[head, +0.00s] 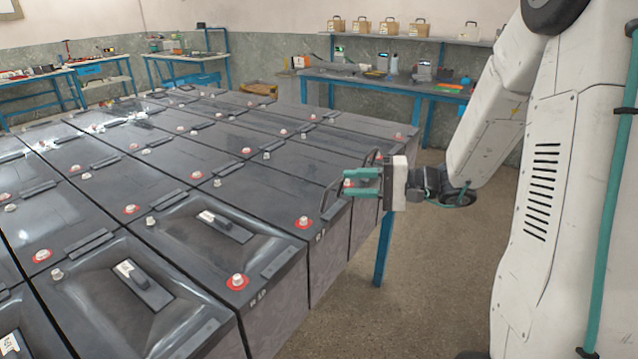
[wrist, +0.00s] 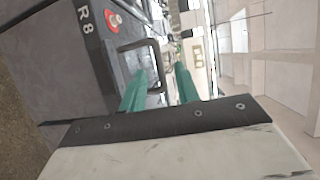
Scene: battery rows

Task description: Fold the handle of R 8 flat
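A black loop handle (wrist: 151,43) stands raised there, close to the teal fingertips. In the head view a raised handle (head: 328,193) stands at the table-edge end of a battery, just left of my gripper (head: 346,183). My gripper is open, its two fingers apart with a gap between them. Part of the handle overlaps the fingers in the wrist view, and I cannot tell whether they touch.
Rows of dark batteries (head: 225,185) fill the left and middle, most handles lying flat. Another raised handle (head: 371,156) stands just behind my gripper. A blue workbench (head: 440,88) with tools is at the back. Floor (head: 430,270) is free at the right.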

